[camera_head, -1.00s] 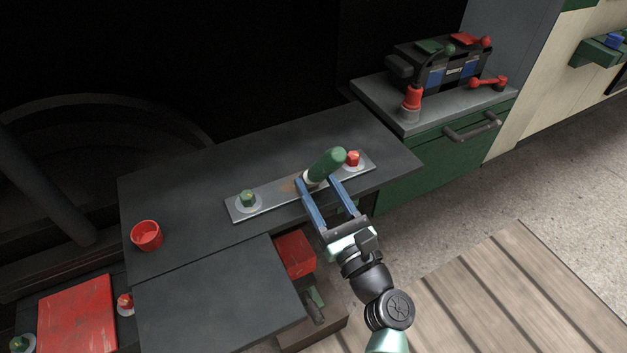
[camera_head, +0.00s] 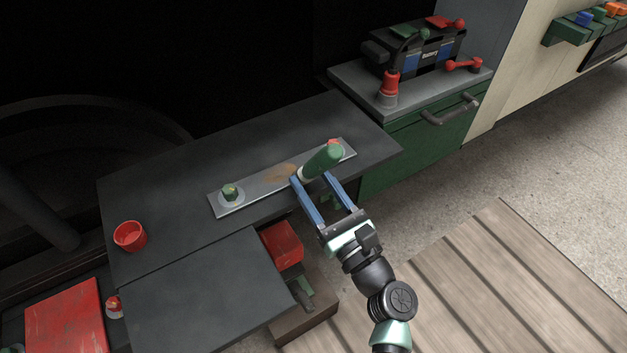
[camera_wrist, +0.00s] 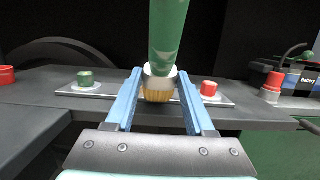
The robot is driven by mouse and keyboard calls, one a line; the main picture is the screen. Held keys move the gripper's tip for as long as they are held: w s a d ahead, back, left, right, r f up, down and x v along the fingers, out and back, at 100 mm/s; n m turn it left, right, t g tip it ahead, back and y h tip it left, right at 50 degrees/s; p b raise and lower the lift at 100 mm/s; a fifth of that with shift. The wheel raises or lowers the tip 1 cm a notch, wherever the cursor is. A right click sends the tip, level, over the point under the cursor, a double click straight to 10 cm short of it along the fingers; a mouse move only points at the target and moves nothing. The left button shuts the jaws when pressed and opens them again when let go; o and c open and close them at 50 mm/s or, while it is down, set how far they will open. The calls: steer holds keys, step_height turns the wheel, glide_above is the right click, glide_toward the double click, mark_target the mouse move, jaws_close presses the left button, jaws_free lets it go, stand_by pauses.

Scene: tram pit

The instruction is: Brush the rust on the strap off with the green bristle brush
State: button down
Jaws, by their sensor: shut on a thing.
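The strap (camera_head: 255,187) is a flat grey metal bar lying on the dark bench, with a green bolt (camera_head: 231,192) at its left end and a red bolt (camera_head: 334,144) at its right end. A brown rust patch (camera_head: 281,173) shows near its middle. My gripper (camera_head: 308,180) is shut on the green bristle brush (camera_head: 322,160), between its two blue fingers. The brush handle tilts up to the right and partly covers the red bolt. In the wrist view the yellowish bristles (camera_wrist: 158,95) point down in front of the strap (camera_wrist: 110,92); I cannot tell whether they touch it.
A red cup (camera_head: 130,236) stands on the bench's left side. A battery (camera_head: 425,50) and a red-handled tool (camera_head: 388,90) stand on a green cabinet at the right. A red box (camera_head: 282,245) sits below the bench's front edge.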

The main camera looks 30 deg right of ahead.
steer(key=shift+f, duration=0.3)
steer(key=shift+w, duration=0.1)
steer(key=shift+w+a+b, duration=0.1)
steer(key=shift+w+b, duration=0.2)
steer(key=shift+w, duration=0.3)
steer(key=shift+w+f, duration=0.1)
steer(key=shift+r+p, duration=0.4)
steer(key=shift+p, duration=0.1)
steer(key=shift+f+b+x, duration=0.15)
steer(key=shift+b+x, duration=0.2)
steer(key=shift+x, duration=0.8)
steer(key=shift+f+b+x, duration=0.15)
steer(key=shift+b+x, duration=0.15)
steer(key=shift+x, duration=0.9)
